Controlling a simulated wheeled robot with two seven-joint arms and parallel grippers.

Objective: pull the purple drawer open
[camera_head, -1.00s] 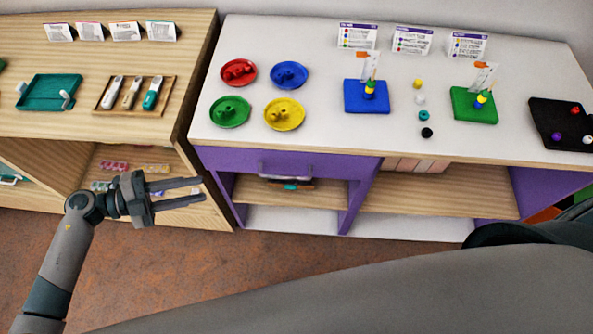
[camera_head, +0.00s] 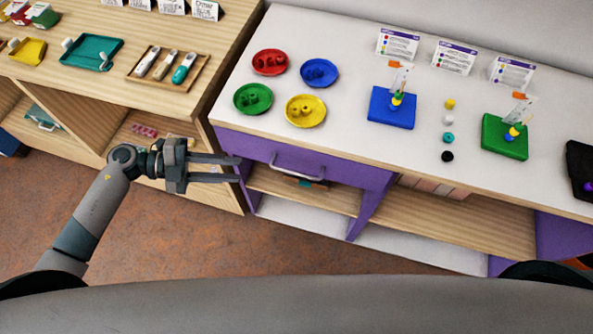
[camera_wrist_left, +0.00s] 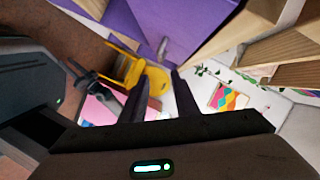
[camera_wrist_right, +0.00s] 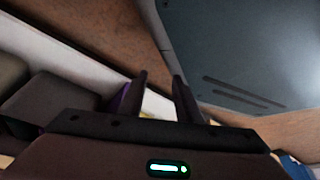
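The purple drawer (camera_head: 246,148) is in the white-topped unit and looks closed in the head view. Its grey bar handle (camera_head: 297,170) is on its front. In the left wrist view, the purple front (camera_wrist_left: 180,22) fills the top and the handle (camera_wrist_left: 162,47) shows beyond the fingertips. My left gripper (camera_head: 238,169) is open and empty, left of the handle and apart from it. Its fingers point right. My right gripper (camera_wrist_right: 160,78) shows only in its own wrist view, with its fingers apart and nothing seen between them.
Coloured plates (camera_head: 305,110), a blue board (camera_head: 393,106) and a green board (camera_head: 504,137) with beads stand on the white top. A wooden shelf unit (camera_head: 224,70) stands close on the left. Open shelves are under the drawer. The floor (camera_head: 190,235) in front is clear.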

